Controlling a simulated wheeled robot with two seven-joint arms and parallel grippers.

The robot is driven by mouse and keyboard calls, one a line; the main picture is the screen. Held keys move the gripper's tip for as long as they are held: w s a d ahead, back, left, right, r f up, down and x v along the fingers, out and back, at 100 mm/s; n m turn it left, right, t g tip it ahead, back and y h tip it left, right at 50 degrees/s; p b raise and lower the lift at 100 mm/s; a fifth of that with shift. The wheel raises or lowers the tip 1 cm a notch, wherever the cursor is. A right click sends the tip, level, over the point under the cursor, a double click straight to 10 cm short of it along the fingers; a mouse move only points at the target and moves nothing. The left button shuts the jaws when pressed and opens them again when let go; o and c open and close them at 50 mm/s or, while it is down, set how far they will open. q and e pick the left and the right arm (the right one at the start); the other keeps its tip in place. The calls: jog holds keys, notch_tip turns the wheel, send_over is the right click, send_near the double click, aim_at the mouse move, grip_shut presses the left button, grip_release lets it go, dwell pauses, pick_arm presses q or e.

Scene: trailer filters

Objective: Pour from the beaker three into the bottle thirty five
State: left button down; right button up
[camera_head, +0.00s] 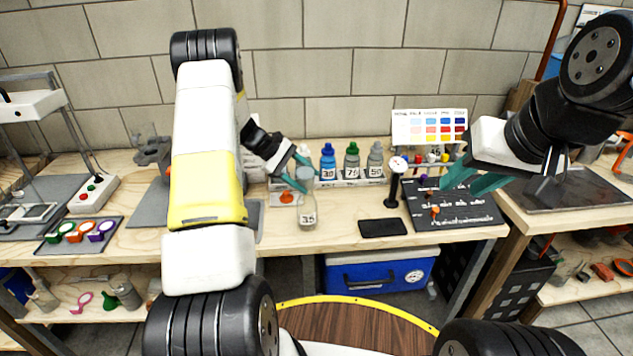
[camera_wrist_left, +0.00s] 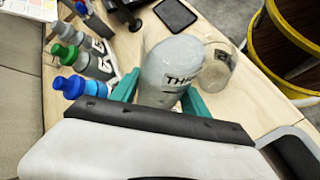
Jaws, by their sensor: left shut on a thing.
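My left gripper (camera_head: 298,173) is shut on beaker three, a clear beaker (camera_head: 305,179) with pale contents. In the left wrist view the teal fingers flank the beaker (camera_wrist_left: 170,72), and part of the word THREE shows on it. Bottle thirty five (camera_head: 307,213), a clear container marked 35, stands on the bench just in front of and below the beaker. In the left wrist view the bottle (camera_wrist_left: 219,66) is partly hidden behind the beaker. I cannot tell the beaker's exact tilt. My right gripper (camera_head: 474,182) is open and empty above the dark board.
Bottles with blue (camera_head: 328,162), green (camera_head: 352,162) and grey (camera_head: 375,160) caps stand in a rack behind. A black stand (camera_head: 394,188), a dark flat pad (camera_head: 383,228) and a black board (camera_head: 452,214) lie to the right. A colour chart (camera_head: 430,128) stands at the back.

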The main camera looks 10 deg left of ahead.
aim_at(305, 166)
pick_arm(q)
jog(key=shift+s+r, duration=0.1)
jog(key=shift+r, duration=0.25)
jog(key=shift+r+m+t+y, duration=0.3)
jog(key=shift+r+m+t, duration=0.15)
jog(key=shift+t, duration=0.25)
dwell(0.5)
jog(key=shift+w+r+m+t+p, duration=0.2)
jog(key=shift+r+m+t+p, duration=0.2)
jog(key=shift+r+t, duration=0.25)
dwell(0.9)
jog(key=shift+f+m+t+y+p, duration=0.25)
jog(key=shift+m+t+y+p, duration=0.15)
jog(key=shift+t, duration=0.25)
dwell(1.0)
jog(key=shift+r+m+t+p, duration=0.4)
jog(key=shift+r+t, duration=0.2)
jog(key=shift+t, duration=0.1)
dwell(1.3)
jog(key=shift+s+r, duration=0.1)
jog(key=shift+r, duration=0.1)
dwell(1.0)
